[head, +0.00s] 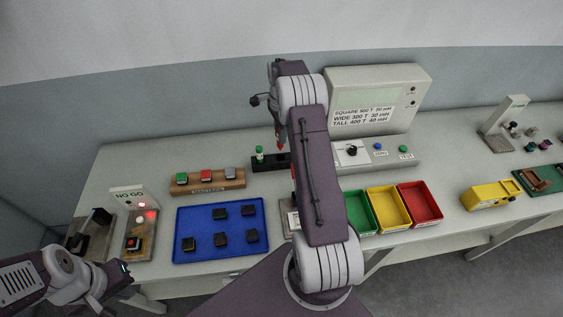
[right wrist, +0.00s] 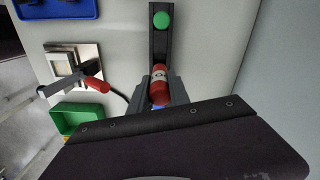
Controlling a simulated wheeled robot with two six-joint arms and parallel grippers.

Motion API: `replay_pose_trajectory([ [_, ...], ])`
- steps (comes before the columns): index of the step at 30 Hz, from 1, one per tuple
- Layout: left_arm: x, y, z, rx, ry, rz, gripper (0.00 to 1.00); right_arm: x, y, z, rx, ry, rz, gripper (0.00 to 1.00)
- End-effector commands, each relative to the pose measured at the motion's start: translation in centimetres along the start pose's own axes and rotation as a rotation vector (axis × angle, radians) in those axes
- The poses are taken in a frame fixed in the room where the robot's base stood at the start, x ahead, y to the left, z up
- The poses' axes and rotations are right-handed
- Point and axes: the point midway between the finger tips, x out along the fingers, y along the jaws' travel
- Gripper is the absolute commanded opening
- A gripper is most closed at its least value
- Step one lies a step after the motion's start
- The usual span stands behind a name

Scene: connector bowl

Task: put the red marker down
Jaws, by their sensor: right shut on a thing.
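The red marker (right wrist: 160,88) is between the fingers of my right gripper (right wrist: 162,97) in the right wrist view, which is shut on it. In the head view a bit of the red marker (head: 281,142) shows beside my right arm. It is over the near end of the black marker holder (right wrist: 159,47); I cannot tell whether it sits in it. A green marker (right wrist: 162,19) stands at the holder's other end and also shows in the head view (head: 259,154). My left gripper (head: 124,269) is low at the left, away from the holder; its jaws are unclear.
A blue tray (head: 184,254) with several dark parts lies left of my right arm. Green, yellow and red bins (head: 425,222) stand to its right. A red-handled tool (right wrist: 97,84) lies near the holder. A grey tester (head: 410,82) stands behind.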

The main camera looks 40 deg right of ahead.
Motion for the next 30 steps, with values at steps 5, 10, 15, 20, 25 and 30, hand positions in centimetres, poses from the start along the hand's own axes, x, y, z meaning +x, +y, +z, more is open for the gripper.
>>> replay_pose_trajectory([
  [5,-0.9,0.0,-0.1,0.0,0.0,0.0,0.0,3.7,0.2,0.1,0.0,-0.002,0.006,0.0],
  [10,-1.0,0.0,-0.1,0.0,0.0,0.0,0.0,4.9,0.1,0.1,0.0,-0.001,0.001,0.0],
  [15,-1.7,0.0,-0.2,0.0,0.0,0.0,0.0,7.3,0.2,0.1,0.0,-0.002,0.005,0.0],
  [20,-1.8,0.0,-0.2,0.0,0.0,0.0,0.0,8.6,0.1,0.1,0.0,-0.001,0.003,0.0],
  [25,-1.8,0.0,-0.2,0.0,0.0,0.0,0.0,8.6,0.1,0.1,0.0,-0.001,0.002,0.0],
  [30,-1.5,0.0,-0.2,0.0,0.0,0.0,0.0,8.9,0.1,0.1,0.0,-0.001,0.002,0.33],
])
